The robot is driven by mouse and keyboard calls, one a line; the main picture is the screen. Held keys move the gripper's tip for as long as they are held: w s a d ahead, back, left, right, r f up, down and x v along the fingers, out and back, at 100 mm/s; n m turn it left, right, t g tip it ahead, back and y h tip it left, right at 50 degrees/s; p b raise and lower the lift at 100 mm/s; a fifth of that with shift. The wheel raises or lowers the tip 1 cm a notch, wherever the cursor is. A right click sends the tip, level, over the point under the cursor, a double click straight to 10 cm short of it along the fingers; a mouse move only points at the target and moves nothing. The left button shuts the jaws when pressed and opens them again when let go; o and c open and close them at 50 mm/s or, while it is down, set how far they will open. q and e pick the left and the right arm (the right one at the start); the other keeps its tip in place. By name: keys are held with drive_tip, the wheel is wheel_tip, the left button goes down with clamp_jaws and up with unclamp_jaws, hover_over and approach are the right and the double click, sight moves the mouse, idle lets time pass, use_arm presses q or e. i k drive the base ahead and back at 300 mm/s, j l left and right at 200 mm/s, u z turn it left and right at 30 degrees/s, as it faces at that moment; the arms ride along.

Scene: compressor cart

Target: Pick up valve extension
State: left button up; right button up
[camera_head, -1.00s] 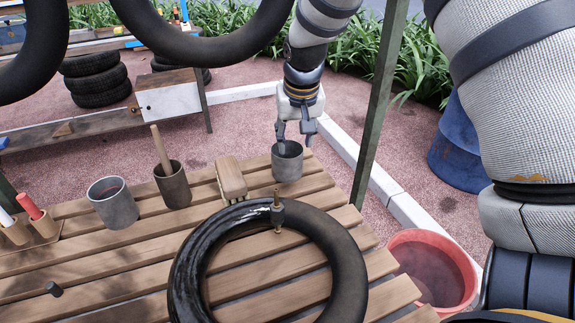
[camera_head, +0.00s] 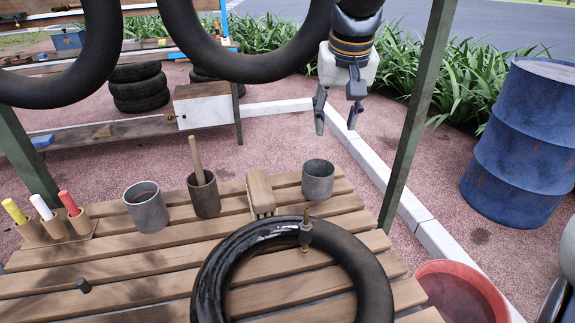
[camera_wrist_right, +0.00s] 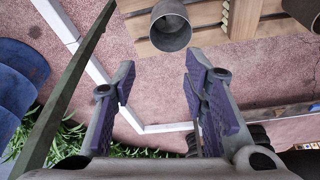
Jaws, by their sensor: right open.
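No loose part is clearly recognisable as the valve extension. A brass valve with a dark collar (camera_head: 305,232) stands upright at the far side of the black inner tube (camera_head: 210,275) on the slatted table. A small dark cylinder (camera_head: 83,285) lies at the table's left front. My right gripper (camera_head: 337,118) is open and empty, pointing down above and beyond the table's far right corner. The right wrist view also shows its spread fingers (camera_wrist_right: 160,88) with nothing between them. A grey metal cup (camera_head: 318,182) stands below it; its contents cannot be made out. My left gripper is out of view.
A wooden brush (camera_head: 260,193), a cup holding a stick (camera_head: 204,196), another grey cup (camera_head: 146,210) and coloured markers (camera_head: 43,208) stand along the table. A green post (camera_head: 410,130) rises right of the gripper. Tubes hang above. A red bucket (camera_head: 460,272) and blue barrel (camera_head: 525,140) stand right.

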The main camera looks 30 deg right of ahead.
sight(305, 228)
drive_tip(key=k+l, duration=0.7)
drive_tip(key=k, duration=0.2)
